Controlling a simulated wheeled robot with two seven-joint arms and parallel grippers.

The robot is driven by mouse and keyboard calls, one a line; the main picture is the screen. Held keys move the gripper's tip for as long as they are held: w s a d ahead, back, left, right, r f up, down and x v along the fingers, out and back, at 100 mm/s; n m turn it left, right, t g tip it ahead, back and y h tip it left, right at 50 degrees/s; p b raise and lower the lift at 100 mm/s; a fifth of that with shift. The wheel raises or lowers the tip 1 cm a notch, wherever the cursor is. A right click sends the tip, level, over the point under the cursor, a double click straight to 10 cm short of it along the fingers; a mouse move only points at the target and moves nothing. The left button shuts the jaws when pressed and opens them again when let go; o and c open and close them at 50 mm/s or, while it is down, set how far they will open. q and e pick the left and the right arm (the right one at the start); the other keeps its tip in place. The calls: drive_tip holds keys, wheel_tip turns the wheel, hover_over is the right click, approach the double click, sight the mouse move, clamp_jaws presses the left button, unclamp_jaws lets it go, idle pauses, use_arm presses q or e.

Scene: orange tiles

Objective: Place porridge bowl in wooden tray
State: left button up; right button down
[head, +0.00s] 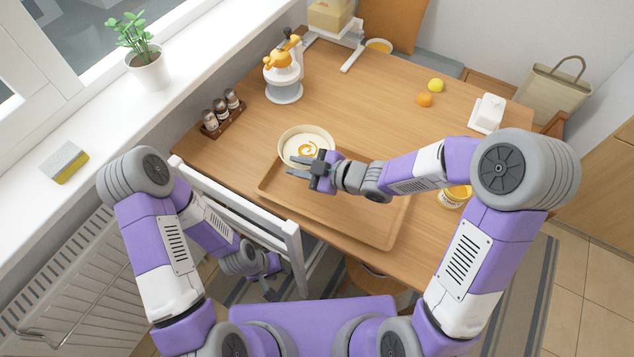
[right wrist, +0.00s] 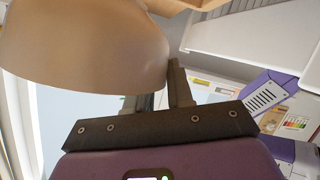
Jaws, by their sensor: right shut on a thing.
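The porridge bowl (head: 290,140) is cream-coloured with white porridge and an orange swirl. It is at the back left corner of the wooden tray (head: 350,222), overlapping its back edge in the head view; I cannot tell its height. My right gripper (head: 300,166) is shut on the near side of the bowl. In the right wrist view the bowl (right wrist: 85,50) fills the upper left, beside the fingers (right wrist: 165,90). The tray looks empty. My left gripper (head: 268,290) hangs low beside the white chair, away from the bowl; its jaw opening is unclear.
A spice rack (head: 222,115) and an orange-white juicer (head: 284,75) stand to the left and behind. A yellow-lidded jar (head: 455,196) is right of the tray. A lemon (head: 436,85), an orange (head: 424,100) and a butter dish (head: 487,113) lie farther back. The white chair (head: 245,215) is at the left edge.

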wheel_tip(320, 180, down, 8)
drive_tip(key=b, duration=0.2)
drive_tip(key=shift+r+b, duration=0.2)
drive_tip(key=shift+b, duration=0.2)
drive_tip(key=c, duration=1.4)
unclamp_jaws()
drive_tip(key=shift+f, duration=0.1)
drive_tip(key=shift+c, duration=0.2)
drive_tip(key=o, duration=0.5)
drive_tip(key=shift+c, duration=0.2)
drive_tip(key=p+v, duration=0.4)
drive_tip(key=v, duration=0.8)
